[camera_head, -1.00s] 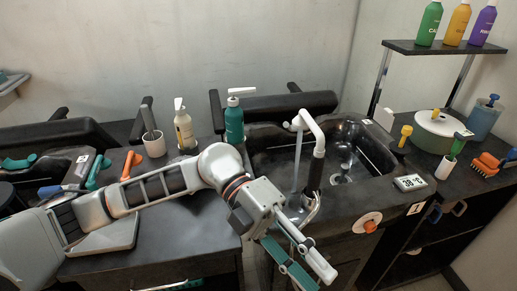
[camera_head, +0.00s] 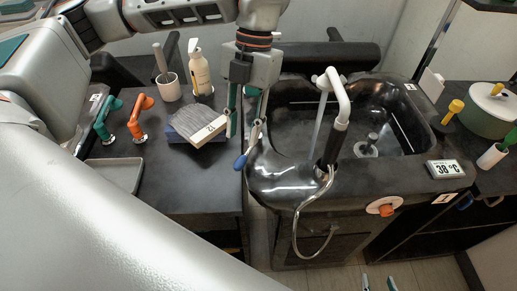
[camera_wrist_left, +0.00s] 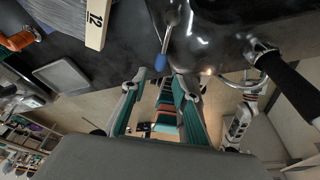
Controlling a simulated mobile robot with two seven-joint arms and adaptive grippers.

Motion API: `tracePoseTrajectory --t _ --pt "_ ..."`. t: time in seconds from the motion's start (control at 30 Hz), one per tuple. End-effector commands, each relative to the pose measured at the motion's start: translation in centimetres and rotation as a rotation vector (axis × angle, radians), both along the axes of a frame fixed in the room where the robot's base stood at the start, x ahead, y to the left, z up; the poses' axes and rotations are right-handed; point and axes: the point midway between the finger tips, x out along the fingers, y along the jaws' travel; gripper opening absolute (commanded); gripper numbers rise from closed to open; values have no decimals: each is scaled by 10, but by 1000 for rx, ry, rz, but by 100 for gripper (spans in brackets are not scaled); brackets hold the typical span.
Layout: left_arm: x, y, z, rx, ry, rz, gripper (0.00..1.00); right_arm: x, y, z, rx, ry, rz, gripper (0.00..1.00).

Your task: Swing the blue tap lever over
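The blue tap lever (camera_head: 241,161) sticks out at the left front rim of the black basin, on a thin metal stem. Its blue tip also shows in the left wrist view (camera_wrist_left: 161,62). My left gripper (camera_head: 246,128) points down just above the lever, with its fingers apart and nothing held. In the left wrist view the lever's tip appears just beyond the gap between the fingertips (camera_wrist_left: 158,80); I cannot tell whether they touch it. Two fingertips of my right gripper (camera_head: 378,284) show at the bottom edge, apart and empty.
The basin (camera_head: 285,185) has a white-headed tap (camera_head: 334,92) with a hanging hose. A teal handle (camera_head: 103,122), an orange handle (camera_head: 136,120) and a soap bottle (camera_head: 200,72) stand farther left.

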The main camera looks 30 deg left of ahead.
Motion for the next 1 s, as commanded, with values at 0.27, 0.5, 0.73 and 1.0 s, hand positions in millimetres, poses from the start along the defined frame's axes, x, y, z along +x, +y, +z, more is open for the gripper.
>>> tracePoseTrajectory --t 0.27,0.5,0.73,1.0 --pt "-9 -1 -35 -1 4 -1 29 -5 0 -32 0 14 0 40" --pt "-17 -1 -60 -3 5 -1 29 -11 0 -57 0 31 1 40" --pt "-20 -1 -66 -3 1 -1 29 -12 0 -62 -6 35 2 40" --pt "-22 -1 -71 -2 2 0 29 -8 0 -57 -4 23 1 40"
